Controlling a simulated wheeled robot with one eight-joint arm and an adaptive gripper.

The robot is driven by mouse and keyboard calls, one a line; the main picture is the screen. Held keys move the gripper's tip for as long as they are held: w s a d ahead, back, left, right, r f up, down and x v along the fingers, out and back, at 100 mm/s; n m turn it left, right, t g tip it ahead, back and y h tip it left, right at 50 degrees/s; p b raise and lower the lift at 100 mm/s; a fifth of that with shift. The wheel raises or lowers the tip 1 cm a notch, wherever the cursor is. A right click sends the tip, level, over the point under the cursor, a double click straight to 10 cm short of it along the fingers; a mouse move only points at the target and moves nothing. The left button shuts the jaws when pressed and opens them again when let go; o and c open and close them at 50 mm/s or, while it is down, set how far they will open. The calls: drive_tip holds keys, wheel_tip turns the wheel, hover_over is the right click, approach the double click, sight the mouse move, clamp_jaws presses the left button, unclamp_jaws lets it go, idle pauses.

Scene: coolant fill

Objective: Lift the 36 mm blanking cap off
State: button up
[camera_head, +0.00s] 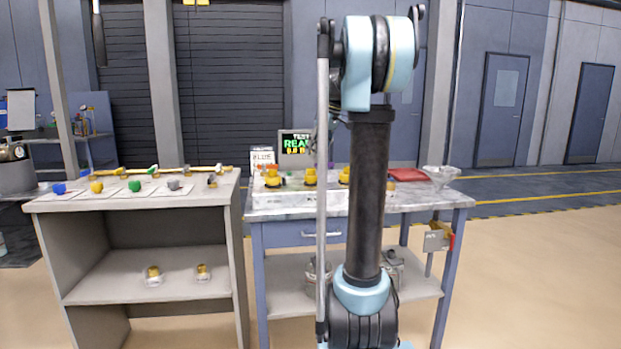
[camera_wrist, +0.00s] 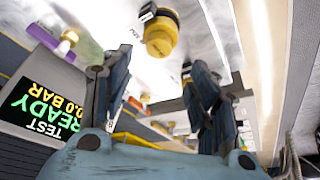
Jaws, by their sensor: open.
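Several yellow caps stand in a row on the white block on the blue bench in the head view, among them a left one (camera_head: 273,177), a middle one (camera_head: 311,177) and a right one (camera_head: 344,175) beside my arm. I cannot read which is the 36 mm blanking cap. In the wrist view, a yellow cap (camera_wrist: 160,36) with a dark part at its end lies beyond my fingertips, apart from them. My gripper (camera_wrist: 157,68) is open, with nothing between its fingers. In the head view my arm hides it.
A test screen (camera_head: 296,142) reading READY stands at the bench's back. A red cloth (camera_head: 408,175) and a clear funnel (camera_head: 441,175) are on the bench's right. The left shelf unit (camera_head: 130,205) carries coloured parts on top and two yellow-topped parts (camera_head: 153,273) below.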

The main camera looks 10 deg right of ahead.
sight(312, 169)
drive_tip(key=shift+d+x, duration=0.15)
drive_tip(key=shift+x, duration=1.8)
drive_tip(key=shift+d+x, duration=0.1)
drive_tip(key=shift+x, duration=1.85)
drive_tip(key=shift+f, duration=0.1)
drive_tip(key=c, duration=1.1)
